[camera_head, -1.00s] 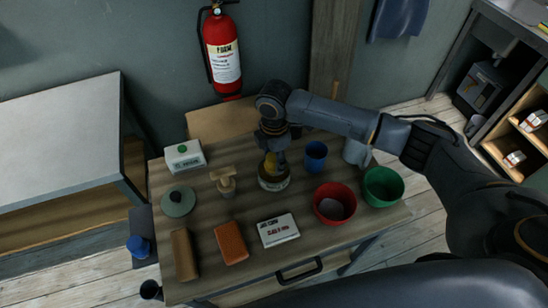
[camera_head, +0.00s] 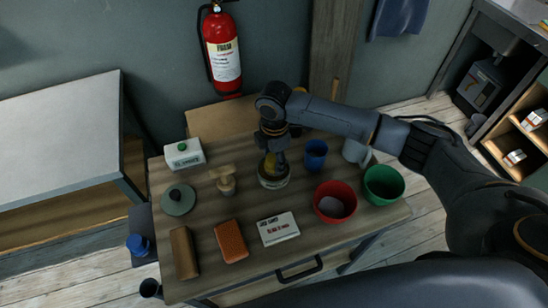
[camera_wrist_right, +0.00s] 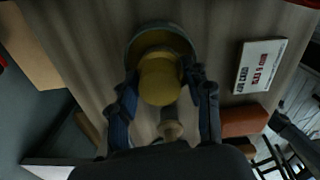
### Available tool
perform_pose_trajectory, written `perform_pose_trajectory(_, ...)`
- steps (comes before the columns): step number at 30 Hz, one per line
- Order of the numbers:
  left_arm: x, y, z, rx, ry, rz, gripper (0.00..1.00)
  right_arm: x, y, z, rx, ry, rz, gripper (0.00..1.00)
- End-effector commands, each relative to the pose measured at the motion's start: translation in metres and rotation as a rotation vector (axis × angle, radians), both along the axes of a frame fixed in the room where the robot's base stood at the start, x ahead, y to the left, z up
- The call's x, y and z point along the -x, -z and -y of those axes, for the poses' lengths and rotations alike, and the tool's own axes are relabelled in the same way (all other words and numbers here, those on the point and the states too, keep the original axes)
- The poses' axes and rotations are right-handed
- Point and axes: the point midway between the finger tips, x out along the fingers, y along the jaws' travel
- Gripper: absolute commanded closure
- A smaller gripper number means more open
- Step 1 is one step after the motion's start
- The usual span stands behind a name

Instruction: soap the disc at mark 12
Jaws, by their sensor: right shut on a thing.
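My right gripper (camera_wrist_right: 161,88) points down and is shut on a yellow round-topped tool (camera_wrist_right: 160,80). The tool also shows in the head view (camera_head: 270,164). It stands over a round, pale-rimmed piece (camera_head: 273,182) near the middle of the table; in the wrist view its rim (camera_wrist_right: 135,45) shows around the tool. The tool hides the middle of this piece, and I cannot tell whether they touch. A grey-green disc with a small dark knob (camera_head: 178,201) lies at the table's left. I cannot make out a mark 12. My left gripper is not in view.
A wooden stamp-like tool (camera_head: 225,184) stands close left of the round piece. A blue cup (camera_head: 315,154), red bowl (camera_head: 346,212) and green bowl (camera_head: 383,190) stand to the right. In front lie a white card (camera_head: 278,229), orange block (camera_head: 231,241) and brown block (camera_head: 184,253).

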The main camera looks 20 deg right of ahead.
Motion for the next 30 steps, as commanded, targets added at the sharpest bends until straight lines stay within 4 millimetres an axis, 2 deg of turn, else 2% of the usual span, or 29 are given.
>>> perform_pose_trajectory(30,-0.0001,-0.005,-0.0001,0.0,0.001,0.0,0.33,0.0001,0.0008,0.0002,0.001,0.001,-0.001,0.76)
